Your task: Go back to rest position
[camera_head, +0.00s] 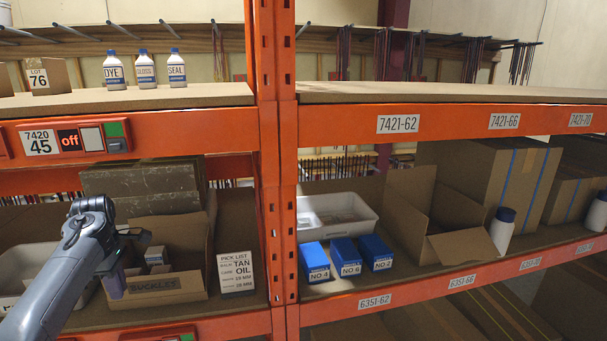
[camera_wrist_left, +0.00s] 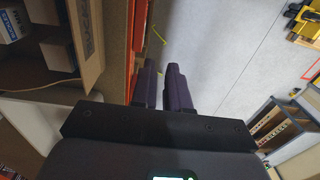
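My left gripper (camera_head: 133,236) is in front of the lower left shelf, by the cardboard box labelled BUCKLES (camera_head: 154,286). In the left wrist view its two dark fingers (camera_wrist_left: 163,82) point out over the floor. They lie close together with nothing seen held; whether they touch is unclear. The box shows at the upper left of that view (camera_wrist_left: 88,45), apart from the fingers. My right gripper is in neither view.
An orange upright (camera_head: 277,180) divides the rack. A pick list card (camera_head: 235,272) stands right of the BUCKLES box. The wrist view shows open grey floor (camera_wrist_left: 235,60).

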